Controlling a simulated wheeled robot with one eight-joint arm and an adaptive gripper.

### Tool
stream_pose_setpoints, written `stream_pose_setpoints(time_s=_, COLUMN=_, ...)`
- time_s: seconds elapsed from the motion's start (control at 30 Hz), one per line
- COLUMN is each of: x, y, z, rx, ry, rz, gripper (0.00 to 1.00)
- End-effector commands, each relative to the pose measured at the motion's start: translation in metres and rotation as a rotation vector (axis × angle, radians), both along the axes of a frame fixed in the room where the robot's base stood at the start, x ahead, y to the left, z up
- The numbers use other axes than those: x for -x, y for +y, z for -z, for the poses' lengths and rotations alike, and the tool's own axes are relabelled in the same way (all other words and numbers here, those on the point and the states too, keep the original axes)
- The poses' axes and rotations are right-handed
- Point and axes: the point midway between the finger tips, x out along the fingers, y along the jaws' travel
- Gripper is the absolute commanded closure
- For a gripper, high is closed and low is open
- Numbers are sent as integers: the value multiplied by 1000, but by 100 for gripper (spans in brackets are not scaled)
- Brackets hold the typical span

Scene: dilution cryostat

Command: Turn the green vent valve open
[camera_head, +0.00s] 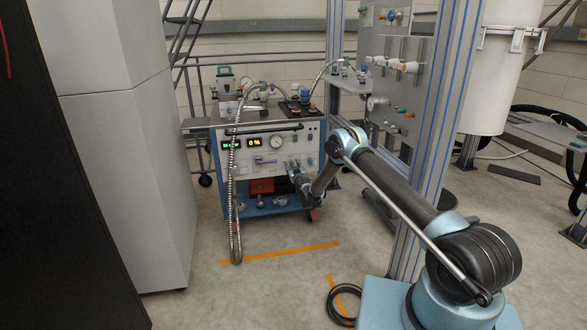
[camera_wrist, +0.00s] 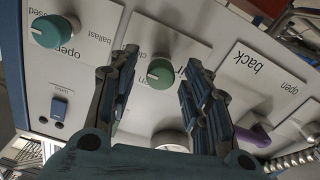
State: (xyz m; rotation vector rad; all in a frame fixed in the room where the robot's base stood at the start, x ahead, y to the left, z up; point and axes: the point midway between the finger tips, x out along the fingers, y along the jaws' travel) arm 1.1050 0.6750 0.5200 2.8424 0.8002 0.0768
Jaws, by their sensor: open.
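In the wrist view a round green knob (camera_wrist: 160,72) with a pale pointer line sits on a white label plate, between my fingers. The plate's lettering is partly hidden by my fingers, so I cannot read its full name or the knob's setting. My gripper (camera_wrist: 161,62) is open, with one finger on each side of this knob; I cannot tell whether either touches it. A second green knob (camera_wrist: 48,31) is on the plate marked "ballast", at the upper left. In the head view my gripper (camera_head: 296,174) is at the front panel of the pump cart (camera_head: 226,176), hiding part of it.
A purple handle (camera_wrist: 254,136) sits by the "back" plate, right of my fingers. A blue switch (camera_wrist: 59,108) is at the left. A metal hose (camera_head: 234,210) hangs down the cart's front. A grey cabinet (camera_head: 135,150) stands left; an aluminium frame (camera_head: 436,130) stands right.

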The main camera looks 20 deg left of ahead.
Motion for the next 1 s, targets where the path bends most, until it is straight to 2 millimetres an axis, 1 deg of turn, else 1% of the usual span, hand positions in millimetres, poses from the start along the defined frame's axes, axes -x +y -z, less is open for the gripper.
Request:
stream_pose_setpoints(time_s=0.27, x=-1, y=1, z=0, rx=0, ry=0, rz=0, gripper=55)
stream_pose_setpoints(time_s=0.3, x=-1, y=1, z=0, rx=0, ry=0, rz=0, gripper=60)
stream_pose_setpoints(time_s=0.37, x=-1, y=1, z=0, rx=0, ry=0, rz=0, gripper=74)
stream_pose_setpoints(time_s=0.4, x=-1, y=1, z=0, rx=0, ry=0, rz=0, gripper=83)
stream_pose_setpoints(time_s=0.47, x=-1, y=1, z=0, rx=0, ry=0, rz=0, gripper=96)
stream_pose_setpoints(time_s=0.5, x=-1, y=1, z=0, rx=0, ry=0, rz=0, gripper=100)
stream_pose_setpoints(time_s=0.77, x=-2, y=0, z=0, rx=9, ry=-6, rz=1, gripper=100)
stream_pose_setpoints(time_s=1.0, x=-2, y=0, z=0, rx=85, ry=-52, rz=2, gripper=100)
